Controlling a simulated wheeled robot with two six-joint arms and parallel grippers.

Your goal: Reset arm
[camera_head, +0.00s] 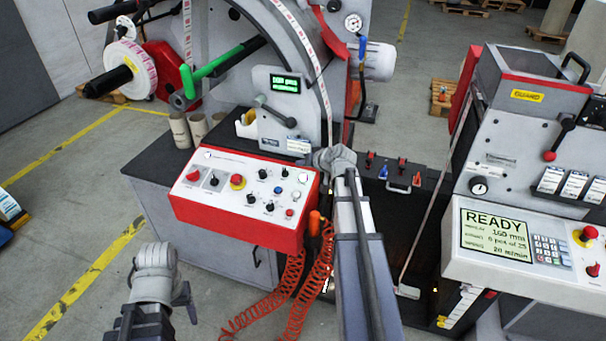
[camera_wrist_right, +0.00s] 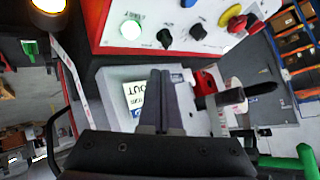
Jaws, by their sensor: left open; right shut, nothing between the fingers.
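My right arm reaches up the middle of the head view, and its wrist (camera_head: 335,158) is beside the right end of the red-edged control panel (camera_head: 245,195). The right gripper's fingers are hidden there. In the right wrist view the right gripper (camera_wrist_right: 162,75) is shut and empty, over a grey housing (camera_wrist_right: 112,78) with a white label. The panel (camera_wrist_right: 185,30) and its lit green button (camera_wrist_right: 130,30) lie beyond the fingertips. My left arm is low at the left of the head view; the left gripper (camera_head: 187,300) is open, small and partly hidden, apart from the machine.
The rewinder's label roll (camera_head: 133,70), green lever (camera_head: 220,63) and green display (camera_head: 285,84) are at the upper left. Coiled red hoses (camera_head: 290,300) hang below the panel. A second machine with a READY screen (camera_head: 490,235) stands right.

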